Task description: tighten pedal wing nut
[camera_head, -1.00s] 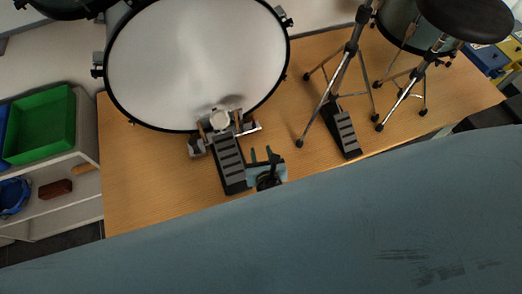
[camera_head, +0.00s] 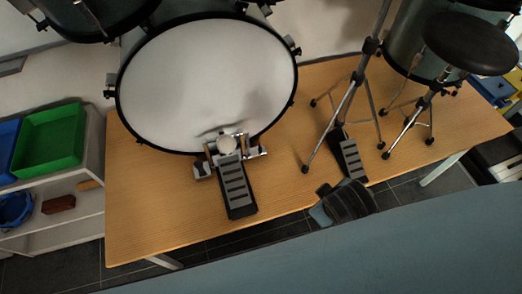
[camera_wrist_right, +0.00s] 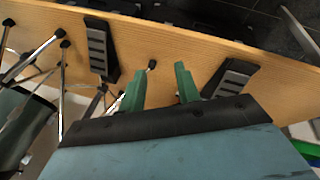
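The bass drum pedal (camera_head: 236,188) is a dark footboard with grey strips, in front of the white bass drum (camera_head: 205,85). It also shows in the right wrist view (camera_wrist_right: 232,76). Silver metal parts (camera_head: 228,146) stand at its drum end. I cannot make out a wing nut there. A second pedal (camera_head: 349,158) lies at the foot of a stand to the right. My right gripper (camera_wrist_right: 161,75) has its two green fingers apart with nothing between them. My left gripper is not in view.
The wooden table (camera_head: 150,210) has clear room left of the bass pedal. The chrome stand (camera_head: 345,95) and the black stool (camera_head: 470,44) have splayed legs on the right. A shelf with a green bin (camera_head: 50,140) stands at the left.

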